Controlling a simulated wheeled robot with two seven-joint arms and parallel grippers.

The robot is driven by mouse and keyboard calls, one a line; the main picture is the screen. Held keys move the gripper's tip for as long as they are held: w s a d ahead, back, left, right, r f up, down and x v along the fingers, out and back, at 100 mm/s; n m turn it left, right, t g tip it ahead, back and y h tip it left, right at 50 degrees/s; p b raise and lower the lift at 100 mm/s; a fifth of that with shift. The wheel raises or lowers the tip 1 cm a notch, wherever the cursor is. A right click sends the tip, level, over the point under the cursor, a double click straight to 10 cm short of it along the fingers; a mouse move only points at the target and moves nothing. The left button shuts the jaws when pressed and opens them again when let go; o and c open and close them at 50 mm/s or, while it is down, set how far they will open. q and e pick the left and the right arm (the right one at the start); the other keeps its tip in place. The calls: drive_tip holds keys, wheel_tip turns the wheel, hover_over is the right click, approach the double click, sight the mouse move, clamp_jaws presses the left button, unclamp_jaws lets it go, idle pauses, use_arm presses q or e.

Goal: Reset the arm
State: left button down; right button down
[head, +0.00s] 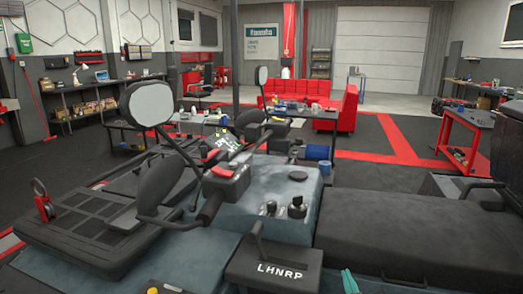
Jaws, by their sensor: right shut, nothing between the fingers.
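Only the small teal tips of what appears to be my right gripper (349,281) show at the bottom edge, right of centre. The tips are close together, with nothing visible between them. They are in front of the dark quad-like vehicle (265,205), just right of its black panel marked LHNRP (275,262). The rest of this gripper is cut off by the frame. My left gripper is not in view.
The vehicle fills the foreground, with a handlebar, a round mirror (150,103) and a black seat (415,225). A red sofa (335,112) stands behind. A red cart (462,140) is at the right and a workbench (80,95) at the left. Dark floor (400,160) lies open between.

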drive_tip(key=s+d+f+m+g, duration=0.25)
drive_tip(key=s+f+g, duration=0.55)
drive_tip(key=s+f, duration=0.5)
drive_tip(key=s+f+g, duration=0.6)
drive_tip(key=s+f, duration=0.3)
drive_tip(key=s, duration=0.3)
wheel_tip(320, 180, down, 25)
drive_tip(key=s+g, duration=0.1)
drive_tip(key=s+d+f+g, duration=0.1)
drive_tip(key=s+d+f, duration=0.2)
drive_tip(key=s+f, duration=1.4)
drive_tip(key=shift+d+f+g, duration=0.15)
drive_tip(key=shift+g, duration=0.25)
